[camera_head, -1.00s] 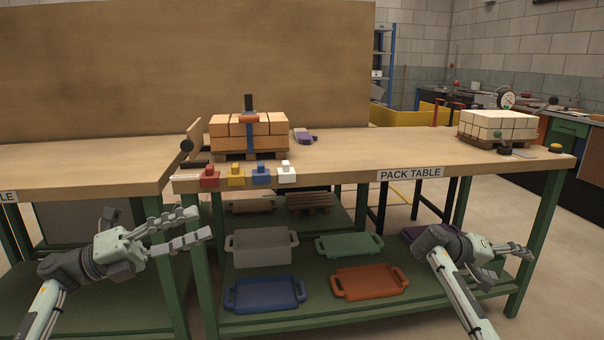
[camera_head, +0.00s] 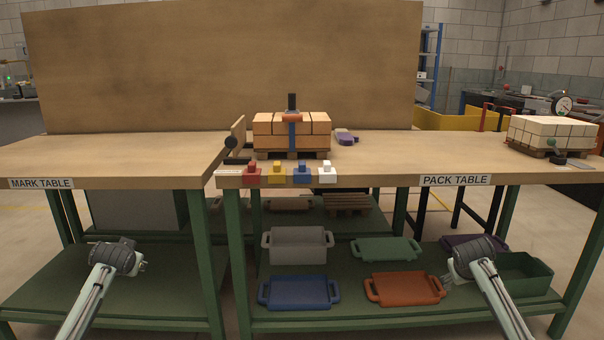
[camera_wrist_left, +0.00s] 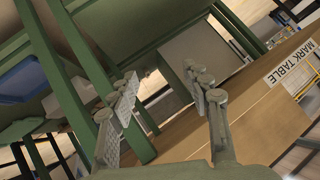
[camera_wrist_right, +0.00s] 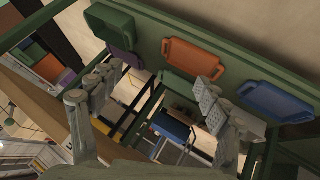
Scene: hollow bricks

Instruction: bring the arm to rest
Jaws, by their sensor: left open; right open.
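My left gripper (camera_wrist_left: 163,85) is open and empty; its two fingers stand apart in the left wrist view. In the head view the left arm (camera_head: 115,257) hangs low in front of the mark table (camera_head: 110,165), its fingers mostly hidden behind the wrist. My right gripper (camera_wrist_right: 160,82) is also open and empty in the right wrist view. In the head view the right arm (camera_head: 472,258) is low in front of the pack table (camera_head: 420,150), near the orange tray on the shelf. Neither gripper touches anything that I can see.
Strapped orange bricks (camera_head: 265,125) stand on a pallet on the pack table. White bricks (camera_head: 550,130) are at its right end. Red, yellow, blue and white blocks (camera_head: 326,176) line the front edge. Blue (camera_head: 298,292), orange (camera_head: 405,290) and green trays lie on the shelf below.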

